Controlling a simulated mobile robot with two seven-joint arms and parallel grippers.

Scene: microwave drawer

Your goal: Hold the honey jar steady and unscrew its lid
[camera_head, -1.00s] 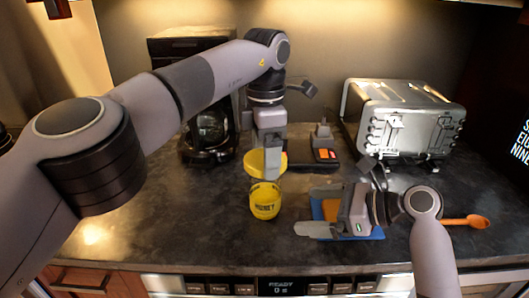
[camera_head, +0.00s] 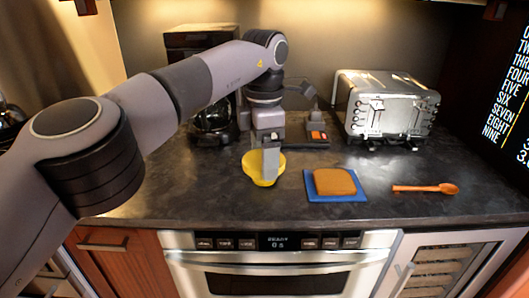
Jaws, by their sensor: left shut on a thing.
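My left gripper (camera_head: 269,160) reaches in from the upper left in the head view and points down over the counter. My right gripper is out of view.
A blue board (camera_head: 339,198) with a bread slice (camera_head: 335,181) lies right of the gripper. An orange spoon (camera_head: 427,188) lies farther right. A silver toaster (camera_head: 388,108) and a coffee maker (camera_head: 213,118) stand behind. The oven (camera_head: 280,268) is below the clear front edge.

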